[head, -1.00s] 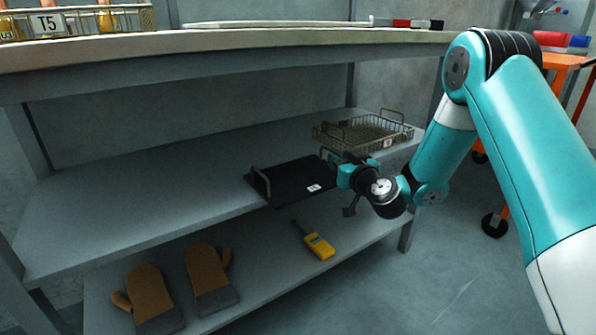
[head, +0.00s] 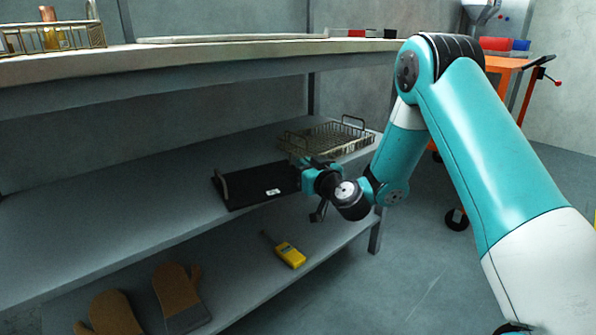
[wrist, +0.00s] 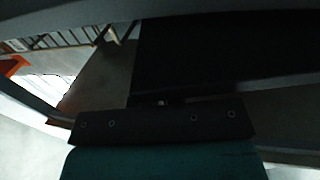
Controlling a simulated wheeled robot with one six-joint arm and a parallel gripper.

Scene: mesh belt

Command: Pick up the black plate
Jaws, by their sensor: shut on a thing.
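The black plate (head: 251,188) is a flat dark tray with a handle on its left end and a small white label near its right part. It is at the middle shelf, by the front edge. I cannot tell whether it touches the shelf. My gripper (head: 304,172) is at the plate's right end and shut on it; the fingers are mostly hidden by my wrist. In the wrist view the plate (wrist: 215,50) shows as a dark slab just beyond my gripper (wrist: 163,101).
A wire basket (head: 335,139) stands on the shelf right behind the plate. The worktop (head: 200,55) runs above. On the lower shelf lie a yellow handheld device (head: 290,255) and brown gloves (head: 180,297). An orange cart (head: 505,64) stands at the right.

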